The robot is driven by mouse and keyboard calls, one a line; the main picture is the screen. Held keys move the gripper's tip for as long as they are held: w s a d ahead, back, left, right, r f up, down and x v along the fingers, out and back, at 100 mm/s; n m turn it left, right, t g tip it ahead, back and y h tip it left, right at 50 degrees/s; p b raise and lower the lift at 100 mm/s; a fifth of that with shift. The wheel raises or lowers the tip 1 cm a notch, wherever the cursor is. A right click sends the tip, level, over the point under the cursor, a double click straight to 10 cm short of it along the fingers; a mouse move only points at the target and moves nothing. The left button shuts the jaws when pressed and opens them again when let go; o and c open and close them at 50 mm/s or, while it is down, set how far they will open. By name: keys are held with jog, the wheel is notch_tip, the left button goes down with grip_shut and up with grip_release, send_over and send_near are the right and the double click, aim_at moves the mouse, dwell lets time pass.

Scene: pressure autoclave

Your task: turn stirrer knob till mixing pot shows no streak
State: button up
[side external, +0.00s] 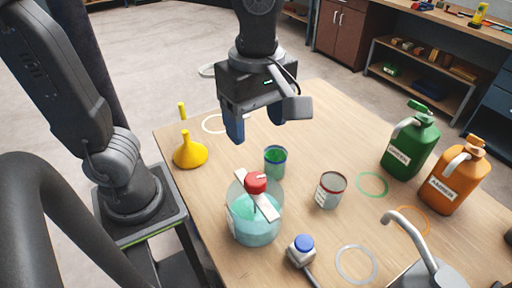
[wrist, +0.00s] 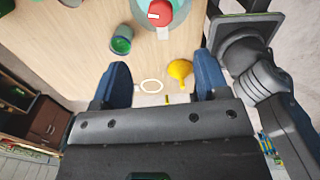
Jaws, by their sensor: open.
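The mixing pot (side external: 254,228) is a clear vessel holding pale teal liquid, on the table's near part. The red stirrer knob (side external: 256,183) sits on a light bar across its top. The knob also shows at the top of the wrist view (wrist: 159,12). I cannot make out a streak in the liquid at this size. My gripper (side external: 262,124) is open and empty, above the table, behind and higher than the pot. Its blue fingers stand wide apart in the wrist view (wrist: 160,88). Nothing is between them that I can see touching.
A green-filled cup (side external: 275,161) stands close behind the pot. A red-rimmed tin (side external: 331,190) is to the right, a yellow funnel (side external: 189,151) to the left. Green (side external: 411,142) and orange (side external: 454,180) jugs stand at right. A blue-topped tool (side external: 302,250) and a tap (side external: 420,245) are at the front.

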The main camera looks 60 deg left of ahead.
dwell(0.4)
jog(key=w+a+r+m+t+y, duration=0.1)
jog(key=w+a+r+m+t, duration=0.1)
jog(key=w+a+m+t, duration=0.35)
jog(key=w+a+r+m+t, duration=0.1)
jog(key=w+a+m+t, duration=0.2)
jog(key=w+t, duration=0.55)
jog(key=m+g+h, duration=1)
jog(key=m+g, duration=0.3)
jog(key=m, duration=1.5)
send_near(255, 178)
jog(key=shift+n, duration=0.25)
jog(key=x, duration=1)
jog(key=shift+d+f, duration=0.15)
jog(key=shift+d, duration=0.05)
jog(key=shift+c, duration=0.5)
